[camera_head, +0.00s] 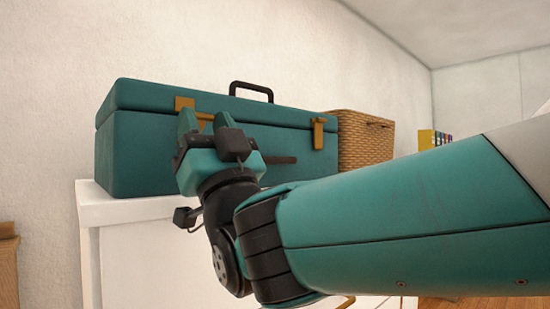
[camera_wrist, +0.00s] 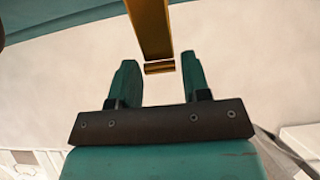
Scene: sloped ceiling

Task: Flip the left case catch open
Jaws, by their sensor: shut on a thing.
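A teal case (camera_head: 140,150) with a dark top handle (camera_head: 251,88) stands closed on a white cabinet. Its left catch (camera_head: 184,103) is a brass strip, partly hidden behind my gripper (camera_head: 204,117). The right catch (camera_head: 318,133) hangs flat against the case front. My gripper is at the left catch, shut on it. In the wrist view the teal fingers (camera_wrist: 158,66) stand on either side of the lower end of the brass catch (camera_wrist: 151,28). The exact contact between fingers and brass is hard to make out.
The white cabinet (camera_head: 140,206) is under the case. A wicker basket (camera_head: 362,140) stands right of the case, with colourful books (camera_head: 434,138) farther right. A wooden piece of furniture (camera_head: 8,265) is at the left edge. Open space lies in front of the case on the left.

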